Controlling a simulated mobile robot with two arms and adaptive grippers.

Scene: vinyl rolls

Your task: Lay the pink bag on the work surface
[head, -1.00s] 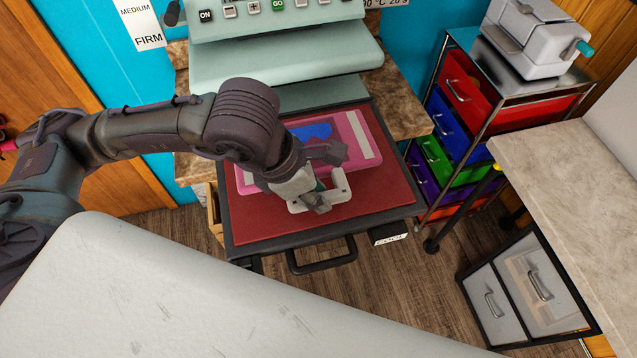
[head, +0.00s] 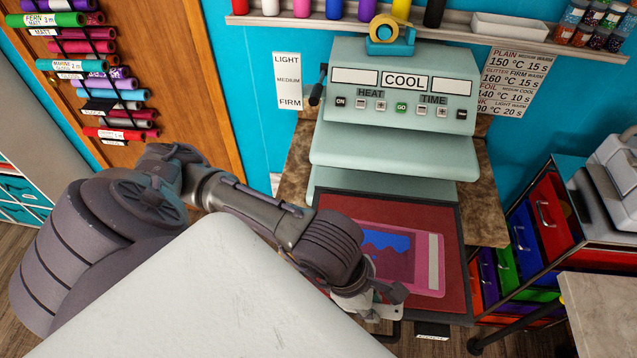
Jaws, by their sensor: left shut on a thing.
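The pink bag (head: 405,268) lies flat over the red pad of the press bed (head: 452,300) in the head view. It has a blue patch, a darker middle and a pale strip along its right side. My left gripper (head: 384,304) is shut at the bag's near edge, beside a pale piece. The gripper hides the bag's near left corner and the exact grip. My right gripper is not in view.
The green heat press (head: 395,150) stands behind the bed, its display reading COOL. A drawer cart (head: 540,225) is at right, with a pale counter (head: 605,305) in front of it. Vinyl rolls (head: 85,45) hang on the left. A pale surface fills the lower left.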

